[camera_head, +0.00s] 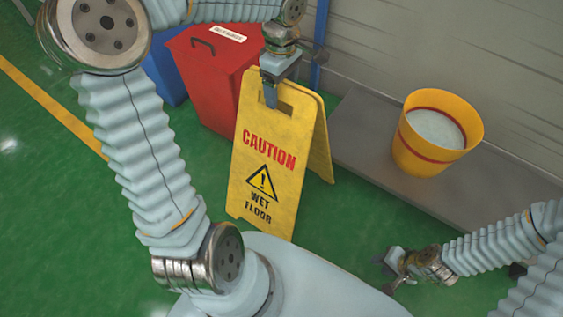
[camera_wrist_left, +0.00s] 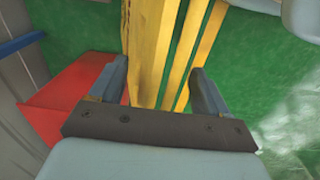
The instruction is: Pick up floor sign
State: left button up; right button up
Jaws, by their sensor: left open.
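The yellow floor sign (camera_head: 265,165) stands upright as an A-frame on the green floor, with "CAUTION WET FLOOR" on its front panel. My left gripper (camera_head: 271,95) is at the top of the sign, by its handle slot. In the left wrist view the open fingers of my left gripper (camera_wrist_left: 160,88) lie on both sides of the yellow panels of the sign (camera_wrist_left: 152,45). Whether the fingers touch the sign cannot be told. My right gripper (camera_head: 393,268) is low at the right, away from the sign, and looks empty; its fingers seem spread apart.
A red bin (camera_head: 215,85) with a labelled lid stands just behind and left of the sign, with a blue bin (camera_head: 165,72) beside it. A yellow bucket (camera_head: 412,158) stands on a grey platform (camera_head: 365,125) at the right. Green floor is free at the left.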

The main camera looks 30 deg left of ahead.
pick_arm(q)
notch_tip(320, 180, down, 2)
jog(key=shift+f, duration=0.1)
jog(key=shift+c, duration=0.3)
grip_shut()
